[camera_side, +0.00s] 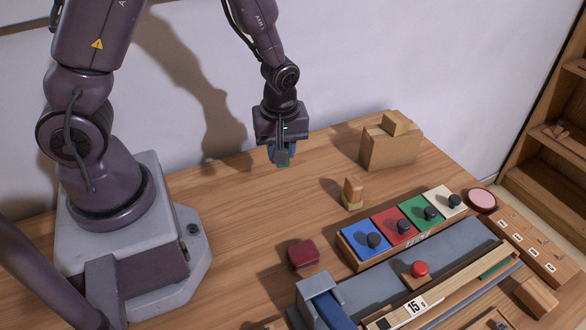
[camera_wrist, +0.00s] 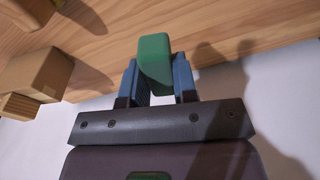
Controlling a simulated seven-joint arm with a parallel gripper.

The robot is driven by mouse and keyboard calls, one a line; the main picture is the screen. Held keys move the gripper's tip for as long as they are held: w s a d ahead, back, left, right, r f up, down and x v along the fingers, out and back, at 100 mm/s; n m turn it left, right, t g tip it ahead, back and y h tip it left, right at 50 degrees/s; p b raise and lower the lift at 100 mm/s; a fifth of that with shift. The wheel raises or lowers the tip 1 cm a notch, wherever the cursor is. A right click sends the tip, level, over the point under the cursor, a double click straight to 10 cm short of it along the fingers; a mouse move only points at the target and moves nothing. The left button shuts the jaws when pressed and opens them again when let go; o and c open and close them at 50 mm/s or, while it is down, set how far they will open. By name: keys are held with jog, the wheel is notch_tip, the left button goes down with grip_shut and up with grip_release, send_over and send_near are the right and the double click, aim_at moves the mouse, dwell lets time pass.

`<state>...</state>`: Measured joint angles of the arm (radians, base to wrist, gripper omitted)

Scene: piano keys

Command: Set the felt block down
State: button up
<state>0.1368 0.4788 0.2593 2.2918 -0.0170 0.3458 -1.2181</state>
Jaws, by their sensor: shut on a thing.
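My gripper (camera_side: 281,156) hangs over the back of the wooden table, near the wall, in the side view. In the wrist view its two blue fingers (camera_wrist: 159,82) are shut on a green block (camera_wrist: 154,58), which I take for the felt block. The block sticks out past the fingertips. In the side view only a small green edge (camera_side: 284,165) of it shows below the fingers. Whether its underside touches the table cannot be told.
A wooden box (camera_side: 388,150) with a small block on top stands to the right. A small wooden piece (camera_side: 353,192), a dark red block (camera_side: 303,254) and a coloured panel with black knobs (camera_side: 374,240) are nearer the front. Bare table (camera_side: 240,215) lies in front of my gripper.

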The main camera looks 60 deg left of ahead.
aim_at(297, 198)
jog(key=shift+w+d+f+n, duration=0.4)
jog(key=shift+d+f+n, duration=0.1)
jog(key=shift+f, duration=1.2)
jog(key=shift+w+d+f+n, duration=0.45)
jog(key=shift+f, duration=1.25)
jog(key=shift+w+d+f+n, duration=0.4)
jog(key=shift+d+f+n, duration=0.1)
jog(key=shift+f, duration=1.2)
jog(key=shift+f, duration=0.15)
jog(key=o, duration=0.9)
